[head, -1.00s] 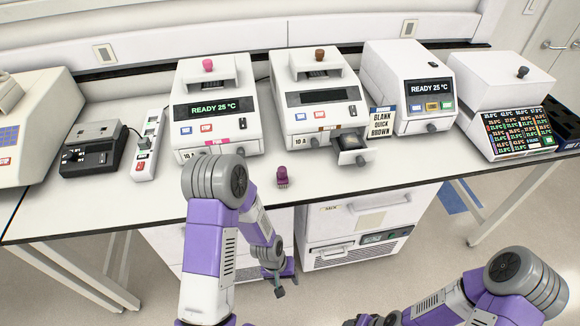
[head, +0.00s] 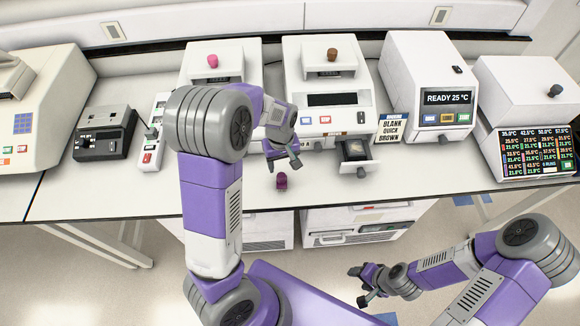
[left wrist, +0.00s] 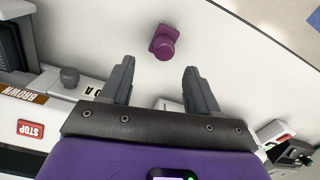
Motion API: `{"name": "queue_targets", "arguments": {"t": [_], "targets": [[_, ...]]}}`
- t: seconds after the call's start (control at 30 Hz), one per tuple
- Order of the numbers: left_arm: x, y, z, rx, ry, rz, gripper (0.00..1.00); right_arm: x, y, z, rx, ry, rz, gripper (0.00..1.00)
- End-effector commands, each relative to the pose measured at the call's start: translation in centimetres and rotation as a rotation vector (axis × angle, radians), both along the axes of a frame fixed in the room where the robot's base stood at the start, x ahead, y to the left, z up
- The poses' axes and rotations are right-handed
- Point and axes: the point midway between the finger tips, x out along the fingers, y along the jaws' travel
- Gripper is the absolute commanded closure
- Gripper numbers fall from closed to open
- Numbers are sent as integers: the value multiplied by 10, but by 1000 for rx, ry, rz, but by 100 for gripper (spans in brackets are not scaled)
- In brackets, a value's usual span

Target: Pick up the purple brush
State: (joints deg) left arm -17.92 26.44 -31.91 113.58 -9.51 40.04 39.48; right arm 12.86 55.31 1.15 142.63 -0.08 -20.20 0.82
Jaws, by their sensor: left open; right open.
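The purple brush (head: 282,181) stands on the white bench top near its front edge, in front of the middle cyclers. It also shows in the left wrist view (left wrist: 163,42), beyond the fingertips and between their lines. My left gripper (head: 283,164) is open and empty, over the bench just behind the brush in the head view and apart from it. Its two fingers show in the left wrist view (left wrist: 160,75). My right gripper (head: 363,286) is open and empty, low in front of the bench and away from the brush.
A cycler with a brown knob (head: 326,108) has its small drawer (head: 356,168) pulled out, right of the brush. A sign (head: 391,130) stands beside it. The bench top (head: 420,180) right of the drawer is clear.

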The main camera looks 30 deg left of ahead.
Motion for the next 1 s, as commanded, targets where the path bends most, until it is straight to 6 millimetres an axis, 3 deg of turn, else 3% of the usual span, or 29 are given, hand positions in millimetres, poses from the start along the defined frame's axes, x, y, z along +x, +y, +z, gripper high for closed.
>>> {"name": "queue_targets", "arguments": {"t": [0.5,0.8,1.0], "targets": [[1,1,-67,-1,4,-1,39,0,0,-3,0,1,-1,44],[1,0,-72,-1,0,-2,39,0,0,-3,0,1,0,44],[1,0,-72,-1,0,-2,68,0,0,-3,0,1,0,44]]}}
